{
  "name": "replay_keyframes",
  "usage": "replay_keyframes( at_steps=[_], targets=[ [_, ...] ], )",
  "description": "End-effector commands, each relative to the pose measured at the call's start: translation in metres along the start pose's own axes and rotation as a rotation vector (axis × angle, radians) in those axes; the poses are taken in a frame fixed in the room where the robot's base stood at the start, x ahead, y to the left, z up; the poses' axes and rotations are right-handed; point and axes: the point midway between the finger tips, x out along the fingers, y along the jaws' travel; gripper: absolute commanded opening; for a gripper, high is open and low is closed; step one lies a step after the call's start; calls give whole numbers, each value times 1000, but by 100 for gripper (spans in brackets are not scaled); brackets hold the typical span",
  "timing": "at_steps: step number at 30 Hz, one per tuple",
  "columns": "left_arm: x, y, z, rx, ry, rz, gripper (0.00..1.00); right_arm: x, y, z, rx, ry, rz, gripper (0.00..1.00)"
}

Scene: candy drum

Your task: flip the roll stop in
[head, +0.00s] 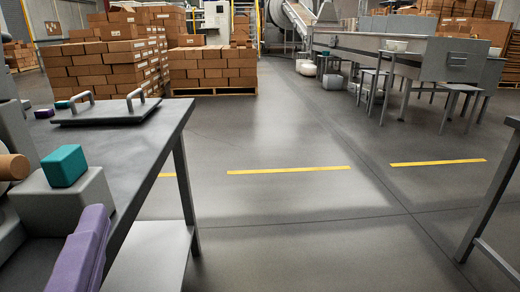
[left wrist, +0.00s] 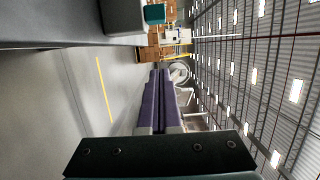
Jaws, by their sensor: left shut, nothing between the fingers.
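A teal block (head: 64,165) sits on top of a grey block (head: 62,200) at the left end of the grey table. A teal piece (left wrist: 154,13) on a grey block (left wrist: 123,17) also shows at the top of the left wrist view. A tan round roll end (head: 12,167) shows beside it at the picture's left edge. I cannot tell which part is the roll stop. My left gripper (head: 88,245), with purple fingers, is in front of the grey block, apart from it. In the left wrist view its fingers (left wrist: 160,95) are together and empty. My right gripper is not in view.
Stacked cartons (head: 213,70) and a long steel bench (head: 385,52) stand farther back. The floor between is clear.

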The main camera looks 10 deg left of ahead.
Motion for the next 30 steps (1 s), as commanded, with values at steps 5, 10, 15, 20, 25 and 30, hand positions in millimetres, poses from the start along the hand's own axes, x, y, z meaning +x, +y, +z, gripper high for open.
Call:
replay_keyframes(
  at_steps=[5, 10, 15, 20, 25, 30],
  targets=[
    [18, -1, 0, -1, -2, -3, 0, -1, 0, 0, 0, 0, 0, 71],
    [53, -2, 0, -2, -3, -5, 0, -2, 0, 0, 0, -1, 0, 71],
    [90, -1, 0, 0, -1, -5, 0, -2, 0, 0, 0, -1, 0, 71],
    [104, -1, 18, 4, -1, -1, 0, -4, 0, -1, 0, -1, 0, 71],
    [107, 0, 34, 2, 0, 0, 0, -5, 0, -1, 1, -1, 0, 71],
    [109, 0, 39, -1, 0, 0, 0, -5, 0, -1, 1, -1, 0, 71]
  ],
)
